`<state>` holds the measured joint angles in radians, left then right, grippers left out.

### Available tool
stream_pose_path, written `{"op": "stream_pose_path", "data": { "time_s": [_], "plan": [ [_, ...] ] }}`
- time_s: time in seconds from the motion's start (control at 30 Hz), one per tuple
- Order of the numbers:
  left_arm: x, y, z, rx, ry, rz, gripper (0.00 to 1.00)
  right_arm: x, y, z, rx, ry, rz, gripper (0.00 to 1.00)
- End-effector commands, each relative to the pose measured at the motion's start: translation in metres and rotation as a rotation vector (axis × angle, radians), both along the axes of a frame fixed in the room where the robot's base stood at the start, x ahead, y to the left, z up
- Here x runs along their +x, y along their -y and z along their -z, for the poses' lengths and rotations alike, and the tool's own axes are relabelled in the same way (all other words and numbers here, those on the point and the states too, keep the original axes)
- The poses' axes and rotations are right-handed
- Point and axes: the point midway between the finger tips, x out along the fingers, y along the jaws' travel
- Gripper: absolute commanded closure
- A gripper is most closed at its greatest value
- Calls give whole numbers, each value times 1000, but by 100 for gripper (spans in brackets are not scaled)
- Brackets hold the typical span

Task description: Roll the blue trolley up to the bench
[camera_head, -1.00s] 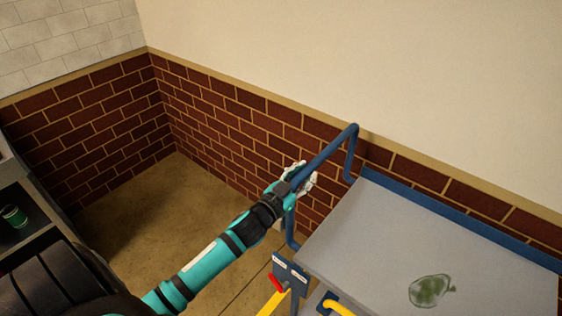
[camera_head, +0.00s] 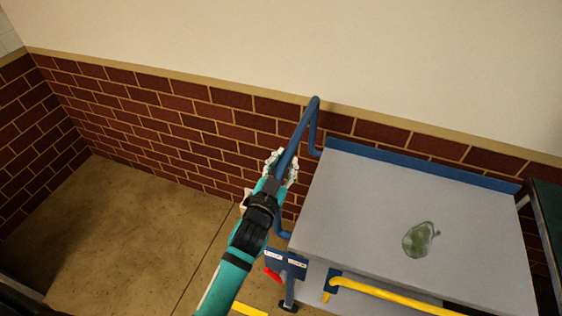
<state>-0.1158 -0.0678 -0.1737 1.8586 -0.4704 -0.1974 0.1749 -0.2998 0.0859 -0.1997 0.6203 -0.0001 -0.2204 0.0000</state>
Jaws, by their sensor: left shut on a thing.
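The blue trolley has a grey top (camera_head: 350,200) with a raised blue back edge. Its blue push handle (camera_head: 311,118) rises at its left end. My left gripper (camera_head: 277,170) is at the handle's bar, with its pale fingers on both sides of the bar, shut on it. The lower part of the trolley is mostly out of the picture. A dark green-topped surface (camera_head: 548,205) shows at the right edge, close to the trolley's right end; I cannot tell whether it is the bench. My right gripper is not in view.
A green glass vessel (camera_head: 418,240) is on the trolley top. A yellow bar (camera_head: 385,293) runs along the trolley's front, and a red lever (camera_head: 272,275) is at its lower left. A brick wall (camera_head: 180,115) stands behind. The floor (camera_head: 110,230) at left is clear.

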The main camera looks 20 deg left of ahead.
Motion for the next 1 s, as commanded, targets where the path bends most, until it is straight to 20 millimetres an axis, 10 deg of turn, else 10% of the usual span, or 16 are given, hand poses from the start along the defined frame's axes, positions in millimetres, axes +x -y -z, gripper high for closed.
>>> {"op": "stream_pose_path", "data": {
  "time_s": [0.23, 0.27, 0.43, 1.0],
  "plan": [
    [-1, 4, 1, -7, -1, 7, 100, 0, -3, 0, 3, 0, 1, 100],
    [-1, 4, 1, -8, -1, 7, 74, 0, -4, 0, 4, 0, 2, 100],
    [-1, 3, 1, -7, -1, 6, 52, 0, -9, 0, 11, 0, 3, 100],
    [0, 1, 1, -4, -1, 2, 52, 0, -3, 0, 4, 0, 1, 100]
  ]
}}
